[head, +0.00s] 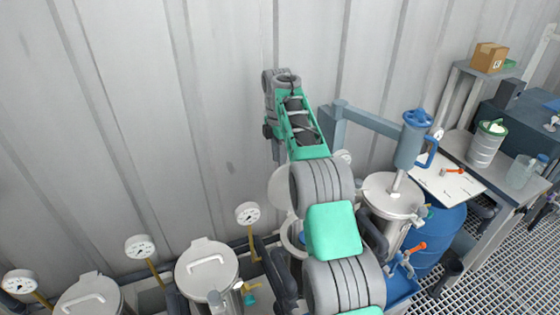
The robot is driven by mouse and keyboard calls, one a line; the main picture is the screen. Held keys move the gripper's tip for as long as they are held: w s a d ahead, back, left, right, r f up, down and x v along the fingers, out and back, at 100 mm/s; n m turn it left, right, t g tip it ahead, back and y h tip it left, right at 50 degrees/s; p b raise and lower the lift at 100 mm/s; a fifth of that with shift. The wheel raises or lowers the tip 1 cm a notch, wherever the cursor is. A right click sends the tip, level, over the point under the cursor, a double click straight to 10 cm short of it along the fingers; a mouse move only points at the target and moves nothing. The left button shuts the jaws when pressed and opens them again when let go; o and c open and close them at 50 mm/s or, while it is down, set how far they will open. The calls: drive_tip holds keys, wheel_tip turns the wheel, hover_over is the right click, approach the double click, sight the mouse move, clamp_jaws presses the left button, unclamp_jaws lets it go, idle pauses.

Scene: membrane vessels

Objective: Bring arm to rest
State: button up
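My arm (332,230), green and grey, rises from the bottom middle of the head view and stretches up in front of the corrugated wall. It bends at a grey wrist joint (283,85) at its far end. My gripper is mostly hidden behind the forearm; a narrow grey piece below the wrist (276,150) may be part of it. I cannot see its fingertips or whether it holds anything.
Lidded metal vessels (206,268) and gauges (140,247) line the wall. Right of my arm, a blue-grey swing arm (375,120) carries a blue-topped cylinder (411,140) over another vessel (393,194). A bench (497,185), blue drum (440,235) and grating (490,265) are at right.

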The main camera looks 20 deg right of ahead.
drive_tip(key=shift+r, duration=0.2)
drive_tip(key=s+a+r+m+t, duration=0.3)
drive_tip(key=s+a+r+m, duration=0.1)
drive_tip(key=s+r+m, duration=0.7)
drive_tip(key=s+f+m+t+b, duration=0.1)
drive_tip(key=s+f+m, duration=0.3)
drive_tip(key=s, duration=0.7)
drive_tip(key=s+f+m+t, duration=0.1)
drive_tip(key=s+f+m, duration=0.4)
drive_tip(key=s, duration=0.6)
drive_tip(key=shift+s+f+b, duration=0.25)
drive_tip(key=shift+f+b, duration=0.1)
drive_tip(key=shift+f, duration=0.15)
